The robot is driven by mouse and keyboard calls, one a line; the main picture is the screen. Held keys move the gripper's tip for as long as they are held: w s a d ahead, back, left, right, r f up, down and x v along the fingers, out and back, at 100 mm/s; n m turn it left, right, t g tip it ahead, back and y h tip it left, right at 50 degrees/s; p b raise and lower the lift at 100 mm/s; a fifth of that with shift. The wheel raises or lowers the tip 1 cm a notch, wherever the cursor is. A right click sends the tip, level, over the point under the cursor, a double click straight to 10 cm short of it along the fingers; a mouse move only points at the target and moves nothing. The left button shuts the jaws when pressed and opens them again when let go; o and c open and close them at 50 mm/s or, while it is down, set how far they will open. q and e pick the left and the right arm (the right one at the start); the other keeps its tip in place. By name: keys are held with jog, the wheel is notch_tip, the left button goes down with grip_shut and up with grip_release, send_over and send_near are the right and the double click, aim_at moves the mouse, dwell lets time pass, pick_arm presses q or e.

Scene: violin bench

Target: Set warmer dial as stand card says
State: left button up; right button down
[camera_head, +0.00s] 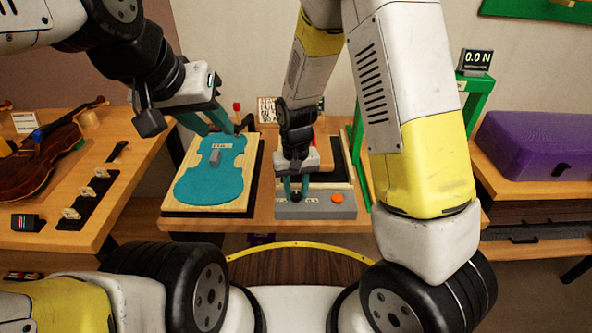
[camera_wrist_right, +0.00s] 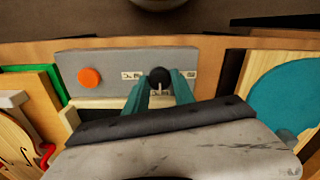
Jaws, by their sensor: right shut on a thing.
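The warmer is a grey box (camera_head: 342,206) at the front edge of the middle bench, with an orange button (camera_head: 337,198). Its dial is a black knob (camera_wrist_right: 159,76) between small white marked labels, too small to read. My right gripper (camera_head: 296,190) points down and is shut on the knob; its teal fingers flank it in the right wrist view (camera_wrist_right: 160,92). A white card with dark marks (camera_head: 267,110) stands at the back of the bench, partly hidden and unreadable. My left gripper (camera_head: 217,130) is open and empty above the teal violin plate.
The teal violin-shaped plate (camera_head: 206,185) lies on a wooden board left of the warmer. A green frame (camera_head: 360,160) stands to its right. A violin (camera_head: 30,165) is on the left bench, and a purple case (camera_head: 535,145) on the right one.

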aim_at(297, 194)
jog(key=shift+w, duration=0.1)
dwell(0.4)
jog(key=c, duration=1.1)
grip_release()
jog(key=shift+o, duration=0.2)
notch_tip(297, 194, up, 8)
jog(key=shift+f, duration=0.25)
jog(key=shift+r, duration=0.2)
jog(key=shift+d+r, duration=0.1)
jog(key=shift+r, duration=0.2)
jog(key=s+d+r+t, duration=0.2)
jog(key=s+d+r, duration=0.2)
jog(key=r, duration=0.3)
jog(key=s+d+r+m+t+y, duration=0.1)
jog(key=s+d+r+t, duration=0.1)
jog(key=s+d+r, duration=0.3)
jog(key=s+d+r+t+y, duration=0.1)
jog(key=s+d+r, duration=0.3)
jog(key=r, duration=0.5)
jog(key=shift+s+d+m+t, duration=0.3)
jog(key=shift+d+m+t, duration=0.1)
jog(key=shift+d+t, duration=0.15)
